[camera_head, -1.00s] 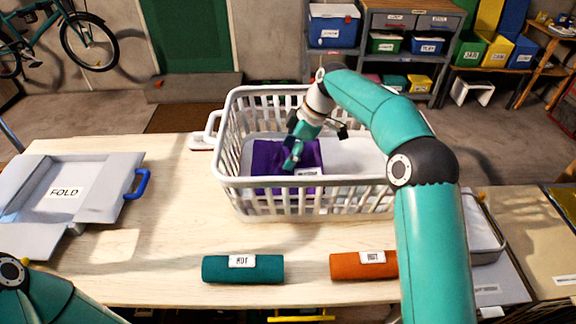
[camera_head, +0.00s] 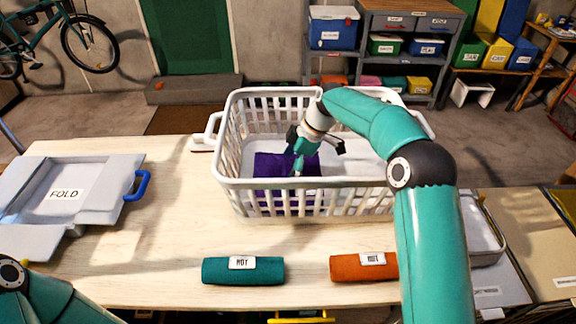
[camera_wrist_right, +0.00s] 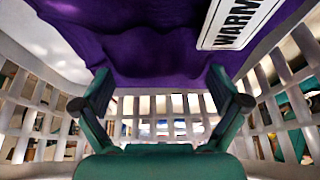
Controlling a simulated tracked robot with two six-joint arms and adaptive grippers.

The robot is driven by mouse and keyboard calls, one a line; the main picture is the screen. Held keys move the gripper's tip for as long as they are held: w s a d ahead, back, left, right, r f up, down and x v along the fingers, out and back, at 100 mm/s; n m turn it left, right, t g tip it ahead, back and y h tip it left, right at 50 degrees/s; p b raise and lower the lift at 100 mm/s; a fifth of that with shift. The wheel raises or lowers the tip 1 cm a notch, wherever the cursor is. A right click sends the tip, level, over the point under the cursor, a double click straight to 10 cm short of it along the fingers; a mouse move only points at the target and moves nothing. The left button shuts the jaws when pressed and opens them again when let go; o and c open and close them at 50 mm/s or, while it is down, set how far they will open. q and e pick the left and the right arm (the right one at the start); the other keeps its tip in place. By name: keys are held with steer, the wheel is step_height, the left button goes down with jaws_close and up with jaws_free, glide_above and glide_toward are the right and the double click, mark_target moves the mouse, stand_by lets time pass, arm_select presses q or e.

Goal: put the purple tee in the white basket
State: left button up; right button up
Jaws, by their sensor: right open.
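The purple tee (camera_head: 272,166) lies inside the white basket (camera_head: 226,150), left of its middle, seen partly through the slats. In the right wrist view the tee (camera_wrist_right: 140,55) fills the upper part, with a white tag reading WARM. My right gripper (camera_head: 301,163) reaches down inside the basket at the tee. In the right wrist view its two green fingers (camera_wrist_right: 161,88) stand well apart with nothing clearly between them. Whether they touch the cloth is hard to tell. My left gripper is out of view; only part of that arm shows.
A teal roll (camera_head: 243,271) and an orange roll (camera_head: 362,267) lie in front of the basket. A grey folding board marked FOLD (camera_head: 75,188) is at the left. The basket's high slatted walls surround my right gripper.

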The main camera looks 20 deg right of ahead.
steer(key=shift+r, duration=0.1)
steer(key=v, duration=1.2)
steer(key=shift+p, duration=0.35)
